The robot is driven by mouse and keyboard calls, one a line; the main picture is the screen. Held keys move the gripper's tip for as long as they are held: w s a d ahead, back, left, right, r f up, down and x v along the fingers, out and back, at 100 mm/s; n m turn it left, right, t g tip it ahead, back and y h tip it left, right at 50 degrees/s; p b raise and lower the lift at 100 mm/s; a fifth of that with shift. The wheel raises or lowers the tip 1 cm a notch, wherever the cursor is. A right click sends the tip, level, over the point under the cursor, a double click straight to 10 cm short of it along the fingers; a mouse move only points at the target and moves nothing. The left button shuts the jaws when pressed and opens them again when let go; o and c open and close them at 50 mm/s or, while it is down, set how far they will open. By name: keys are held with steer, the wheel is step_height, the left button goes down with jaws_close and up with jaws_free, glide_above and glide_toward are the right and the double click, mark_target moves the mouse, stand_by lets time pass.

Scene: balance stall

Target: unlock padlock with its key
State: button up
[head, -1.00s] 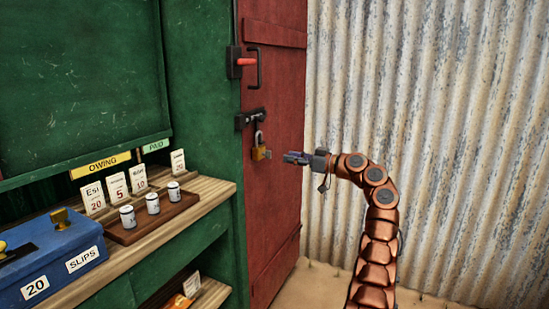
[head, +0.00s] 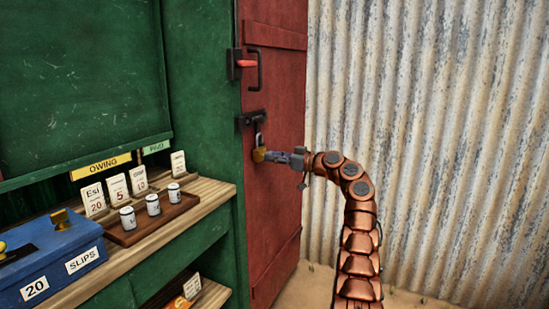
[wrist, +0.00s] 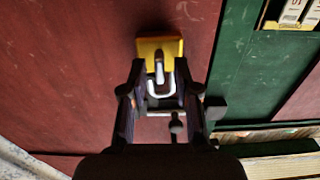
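The brass padlock (head: 258,155) hangs by its pale shackle from the dark hasp (head: 250,118) on the red door. My gripper (head: 283,158) is at the padlock's right side in the head view. The yellow padlock body (wrist: 174,46) shows beyond the fingertips. A small grey piece (wrist: 159,67) sticks out from the body between the fingers. It may be the key, but I cannot tell for sure.
The red door (head: 277,90) has a black handle and a red-knobbed bolt (head: 244,63) above the hasp. The green stall shelf (head: 205,190) with cans, cards and a blue box (head: 50,258) is at left. A corrugated wall (head: 430,130) stands at right.

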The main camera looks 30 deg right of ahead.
jaws_close()
steer(key=shift+m, duration=0.3)
steer(key=m+p, duration=0.4)
steer(key=m, duration=0.4)
steer(key=m+p, duration=0.5)
steer(key=m, duration=0.4)
steer(key=shift+w+d+f+p, duration=0.1)
steer(key=shift+d+p, duration=0.05)
steer(key=shift+p, duration=0.15)
stand_by(0.5)
steer(key=shift+m, duration=0.3)
